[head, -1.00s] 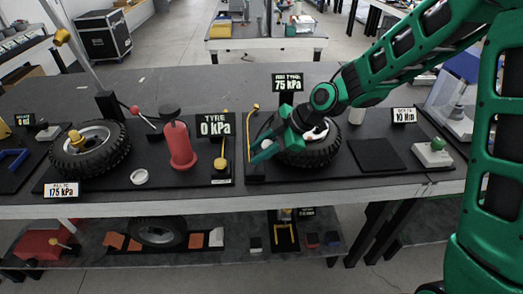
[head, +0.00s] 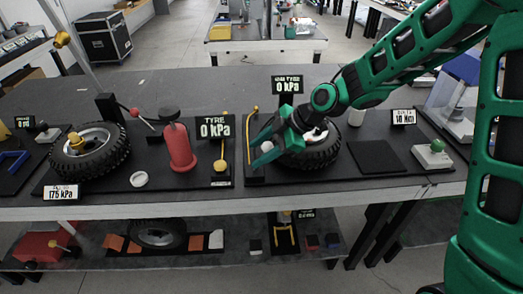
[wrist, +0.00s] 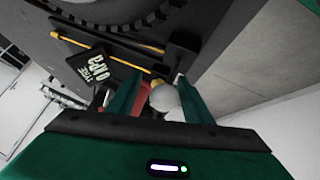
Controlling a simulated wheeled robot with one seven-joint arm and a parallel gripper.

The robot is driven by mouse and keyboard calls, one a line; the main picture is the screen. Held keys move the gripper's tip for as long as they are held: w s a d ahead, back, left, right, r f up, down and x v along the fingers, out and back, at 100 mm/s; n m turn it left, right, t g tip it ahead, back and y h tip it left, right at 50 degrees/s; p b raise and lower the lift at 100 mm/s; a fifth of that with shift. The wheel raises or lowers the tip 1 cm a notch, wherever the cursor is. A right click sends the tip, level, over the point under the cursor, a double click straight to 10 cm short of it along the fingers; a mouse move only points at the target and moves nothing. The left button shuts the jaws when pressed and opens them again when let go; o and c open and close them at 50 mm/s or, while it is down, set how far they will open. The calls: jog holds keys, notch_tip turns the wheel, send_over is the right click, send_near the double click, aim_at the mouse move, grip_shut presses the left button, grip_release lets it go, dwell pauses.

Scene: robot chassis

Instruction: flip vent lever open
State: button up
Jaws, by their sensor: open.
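My gripper (head: 264,147) is open over the left side of the right-hand tyre (head: 318,154). In the wrist view, its two green fingers (wrist: 158,100) stand apart, with a pale rounded part (wrist: 165,98) with a yellowish top and a reddish piece (wrist: 136,103) seen between them. I cannot tell whether the fingers touch either, or which part is the vent lever; my gripper hides much of the wheel's hub. The sign behind this tyre (head: 287,84) reads 0 kPa.
A yellow upright rod (head: 249,140) stands left of my gripper. Further left are a "TYRE 0 kPa" sign (head: 214,128), a red cylinder (head: 179,148) and another tyre (head: 92,151). A flat black pad (head: 376,157) and a green-knobbed box (head: 434,156) lie to the right.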

jog(key=v, duration=1)
jog(key=shift+d+r, duration=0.25)
jog(key=shift+d, duration=0.05)
jog(key=shift+w, duration=0.15)
jog(key=shift+c, duration=0.7)
jog(key=shift+a, duration=0.1)
jog(key=c, duration=0.5)
jog(key=s+a+r+n, duration=0.1)
jog(key=r, duration=0.2)
jog(key=s+r+n+h, duration=0.1)
jog(key=s+r+n, duration=0.1)
jog(key=r, duration=0.1)
jog(key=s+a+r+n+h, duration=0.1)
jog(key=s+r, duration=0.1)
jog(key=r, duration=0.1)
jog(key=shift+a+g, duration=0.3)
grip_shut()
jog(key=w+a+f, duration=0.2)
jog(key=w+f, duration=0.1)
jog(key=f, duration=0.7)
jog(key=shift+a+f, duration=0.15)
jog(key=shift+f, duration=0.15)
